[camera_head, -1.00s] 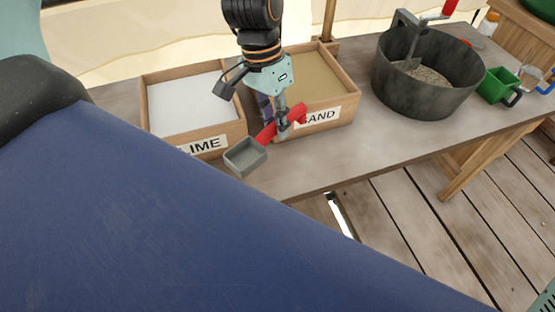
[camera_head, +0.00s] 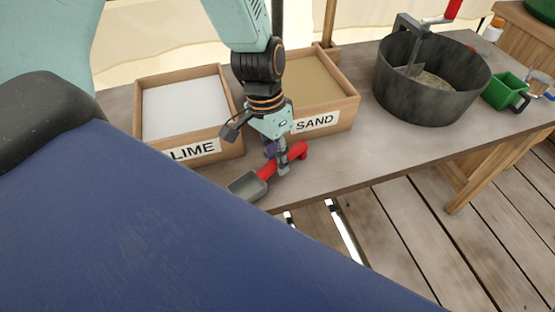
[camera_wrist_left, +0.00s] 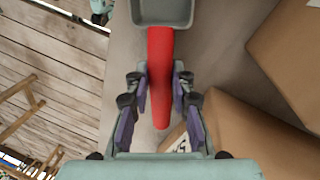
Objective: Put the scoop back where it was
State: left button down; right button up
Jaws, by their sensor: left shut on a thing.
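The scoop has a red handle (camera_head: 294,152) and a grey pan (camera_head: 247,187). My left gripper (camera_head: 280,165) is shut on the red handle, in front of the lime and sand boxes. The scoop is low over the table's front part, its pan toward the lower left; I cannot tell whether it touches the table. In the left wrist view the red handle (camera_wrist_left: 160,65) runs between the fingers of my left gripper (camera_wrist_left: 160,85), with the grey pan (camera_wrist_left: 162,12) at the top. My right gripper is not in view.
The lime box (camera_head: 232,143) and sand box (camera_head: 347,118) stand behind the scoop. A grey mixing tub (camera_head: 425,105) with a crank stands to the right, then a green cup (camera_head: 497,88). The table's front edge (camera_head: 385,178) is close; bare tabletop lies right of the scoop.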

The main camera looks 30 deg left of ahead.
pick_arm(q)
jog(key=shift+w+a+f, duration=0.1)
jog(key=shift+a+f, duration=0.15)
jog(key=shift+f, duration=0.1)
jog(key=shift+s+d+r, duration=0.2)
jog(key=shift+d+r, duration=0.15)
jog(key=shift+d, duration=0.4)
jog(key=shift+a+f, duration=0.1)
jog(key=shift+f, duration=0.1)
jog(key=c, duration=1.6)
grip_release()
jog(key=shift+w+a+f, duration=0.1)
jog(key=shift+a+f, duration=0.05)
jog(key=shift+a, duration=0.05)
jog(key=shift+o, duration=0.9)
jog(key=shift+w+a, duration=0.1)
jog(key=shift+a, duration=0.1)
jog(key=shift+o, duration=1.3)
jog(key=shift+d, duration=0.15)
jog(key=shift+s+d, duration=0.2)
jog(key=shift+w+a+r, duration=0.15)
jog(key=shift+a+r, duration=0.05)
jog(key=shift+a, duration=0.05)
jog(key=p+v, duration=0.4)
jog(key=v, duration=0.8)
jog(key=shift+r, duration=0.15)
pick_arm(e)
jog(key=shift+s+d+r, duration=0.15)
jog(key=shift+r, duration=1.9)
